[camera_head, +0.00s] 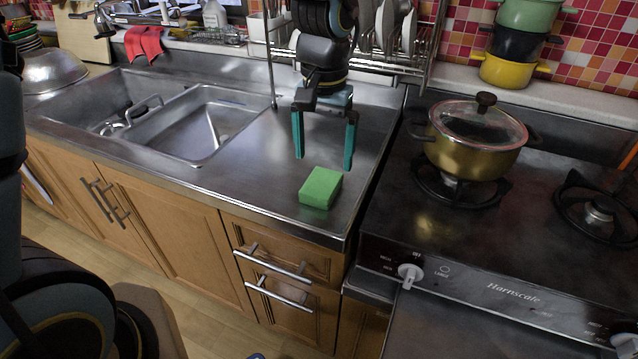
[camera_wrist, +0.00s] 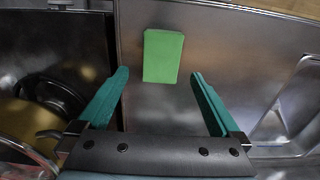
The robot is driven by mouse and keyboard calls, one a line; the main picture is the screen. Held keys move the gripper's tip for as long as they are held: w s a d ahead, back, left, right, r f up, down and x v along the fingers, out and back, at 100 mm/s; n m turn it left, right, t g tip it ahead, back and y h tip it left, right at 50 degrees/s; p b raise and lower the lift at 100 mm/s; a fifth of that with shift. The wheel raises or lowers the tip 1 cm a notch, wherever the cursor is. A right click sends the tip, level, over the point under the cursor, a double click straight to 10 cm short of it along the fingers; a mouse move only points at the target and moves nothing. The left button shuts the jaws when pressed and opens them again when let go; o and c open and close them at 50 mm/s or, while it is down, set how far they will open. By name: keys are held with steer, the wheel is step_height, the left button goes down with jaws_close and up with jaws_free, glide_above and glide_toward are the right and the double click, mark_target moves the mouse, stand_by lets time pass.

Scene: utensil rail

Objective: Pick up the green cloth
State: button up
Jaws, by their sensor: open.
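The green cloth (camera_head: 320,187) looks like a small green block lying on the steel counter, near its front right corner. In the wrist view the cloth (camera_wrist: 163,56) lies ahead of my fingertips, near the middle of the picture. My gripper (camera_head: 324,162) is open and empty above the counter, behind and a little above the cloth, with its teal fingers pointing down. In the wrist view my gripper (camera_wrist: 159,74) has its fingers spread to either side, wider than the cloth. Nothing hides the cloth.
A stove (camera_head: 400,200) with a lidded yellow pot (camera_head: 470,150) stands to the right, across a gap. A double sink (camera_head: 190,150) lies to the left. A dish rack (camera_head: 400,65) stands behind my gripper. The counter around the cloth is clear.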

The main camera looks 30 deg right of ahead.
mark_target(322, 182)
steer(key=shift+a+f+p, duration=0.15)
steer(key=shift+f+p, duration=0.6)
steer(key=shift+f, duration=2.55)
steer(key=c, duration=1.4)
step_height(322, 182, up, 10)
steer(key=b, duration=0.1)
